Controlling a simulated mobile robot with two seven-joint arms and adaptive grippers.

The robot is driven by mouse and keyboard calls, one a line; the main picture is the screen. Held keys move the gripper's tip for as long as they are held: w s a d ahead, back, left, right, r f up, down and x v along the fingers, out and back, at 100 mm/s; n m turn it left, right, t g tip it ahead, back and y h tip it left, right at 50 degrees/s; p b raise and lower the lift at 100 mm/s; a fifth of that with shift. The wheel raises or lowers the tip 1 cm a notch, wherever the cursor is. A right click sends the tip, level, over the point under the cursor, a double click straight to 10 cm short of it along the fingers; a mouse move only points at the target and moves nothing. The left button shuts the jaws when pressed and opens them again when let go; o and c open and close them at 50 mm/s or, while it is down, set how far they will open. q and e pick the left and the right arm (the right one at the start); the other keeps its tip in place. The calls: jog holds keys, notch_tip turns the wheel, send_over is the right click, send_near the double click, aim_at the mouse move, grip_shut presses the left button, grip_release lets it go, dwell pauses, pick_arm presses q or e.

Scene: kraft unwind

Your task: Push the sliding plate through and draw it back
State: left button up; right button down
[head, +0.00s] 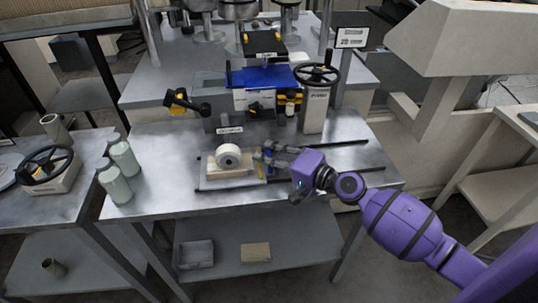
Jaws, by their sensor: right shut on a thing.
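The sliding plate (204,184) is a light grey plate on the metal bench, left of centre. It carries a tan block with a white roll (228,155) lying on its side on top. My right gripper (264,156) reaches in from the right and is shut at the plate's right edge, on what looks like a small upright handle there. The fingers hide most of this handle, so the exact grip is unclear. My left gripper is out of view.
Two dark rails (335,143) run along the bench to the right. Behind stands a press with a blue plate (262,76), a black handwheel (316,74) and a black lever (188,103). Pale green cylinders (124,157) stand left. The bench front is clear.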

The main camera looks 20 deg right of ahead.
aim_at(252, 165)
jog(key=a+p, duration=0.1)
jog(key=a, duration=0.1)
jog(key=w+a+p, duration=0.1)
jog(key=a, duration=0.1)
jog(key=shift+a+r, duration=0.2)
jog(key=shift+a, duration=0.05)
jog(key=shift+w+a+f, duration=0.15)
jog(key=shift+a, duration=0.1)
jog(key=shift+f, duration=0.1)
jog(key=shift+d, duration=0.15)
jog(key=c, duration=2.1)
grip_release()
jog(key=shift+s, duration=0.2)
jog(key=v, duration=1.2)
jog(key=shift+w, duration=0.1)
